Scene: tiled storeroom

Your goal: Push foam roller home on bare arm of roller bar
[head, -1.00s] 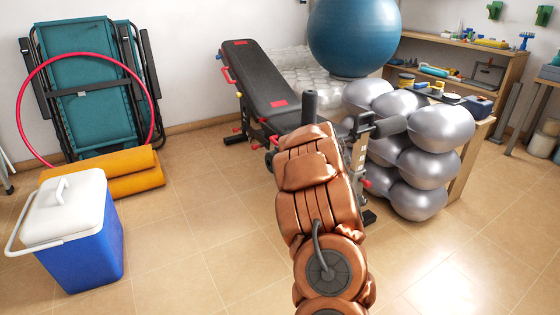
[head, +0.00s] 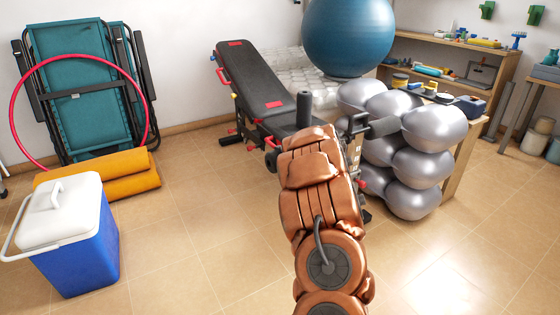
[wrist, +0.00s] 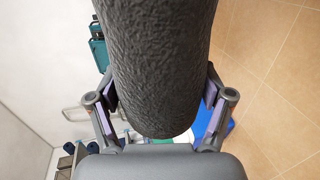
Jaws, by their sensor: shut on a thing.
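In the wrist view, the dark grey, rough-skinned foam roller (wrist: 160,60) lies between the two finger pads of my gripper (wrist: 160,92), which is shut on it. Its rounded end is close to the palm; its other end runs out of the top of the picture.
The padded bench (head: 255,80) stands behind. Silver balls (head: 430,130) are stacked close at right, with a blue ball (head: 348,38) behind. A cooler (head: 70,235), yellow rolls (head: 125,180) and a folded teal lounger (head: 80,95) are at left.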

